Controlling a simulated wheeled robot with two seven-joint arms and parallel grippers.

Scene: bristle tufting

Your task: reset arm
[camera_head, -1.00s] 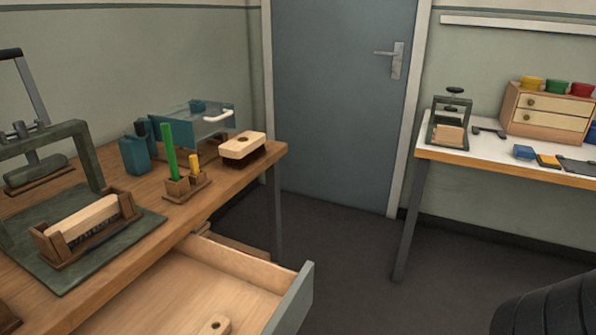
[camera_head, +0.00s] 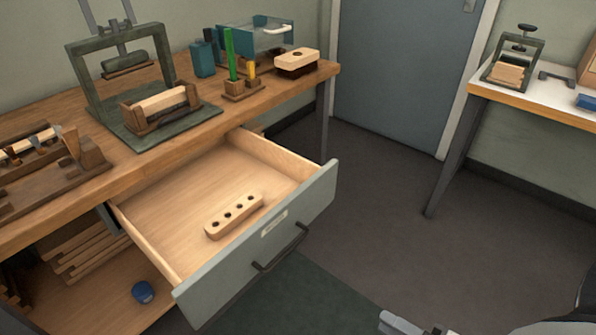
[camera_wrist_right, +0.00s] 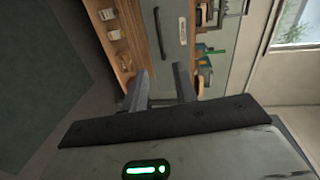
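My right gripper (camera_wrist_right: 160,86) shows in the right wrist view with its two grey fingers apart and nothing between them. In the head view only a small grey part of it shows at the bottom edge, right of the open drawer (camera_head: 258,248) and clear of it. My left gripper is in neither view.
The drawer juts out from the wooden workbench (camera_head: 165,160) and holds a wooden block with several holes (camera_head: 234,215). A press (camera_head: 122,90) with a brush block stands on the bench. A white-topped table (camera_head: 540,101) stands at the right. Dark floor between is clear.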

